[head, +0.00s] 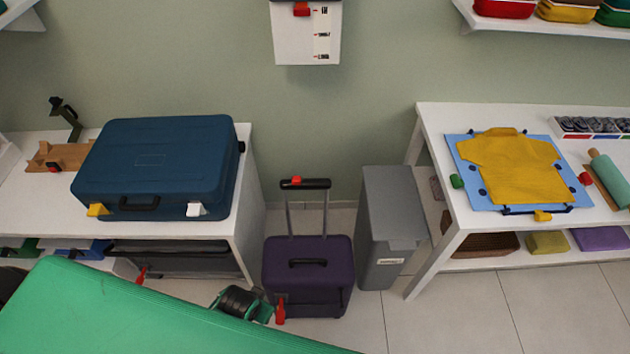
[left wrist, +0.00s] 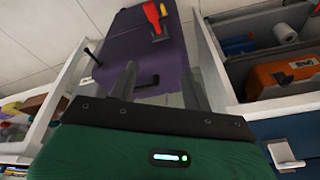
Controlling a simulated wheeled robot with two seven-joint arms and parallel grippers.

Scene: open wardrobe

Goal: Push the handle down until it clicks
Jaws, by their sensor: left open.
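A purple suitcase (head: 307,262) stands upright on the floor between the tables. Its telescopic handle (head: 306,184) is pulled up on two grey rods, with a black grip and a red button (head: 297,180) on top. My left gripper is in the left wrist view (left wrist: 158,72), open and empty, its two grey fingers apart. The purple suitcase (left wrist: 150,52) lies beyond the fingers there. The raised handle cannot be made out in that view. In the head view my green arm fills the bottom left. My right gripper is not seen.
A grey bin (head: 388,235) stands just right of the suitcase. A blue case (head: 155,165) lies on the left table (head: 243,190). The right table (head: 432,130) holds a folded yellow shirt (head: 510,162). The space above the raised handle is clear.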

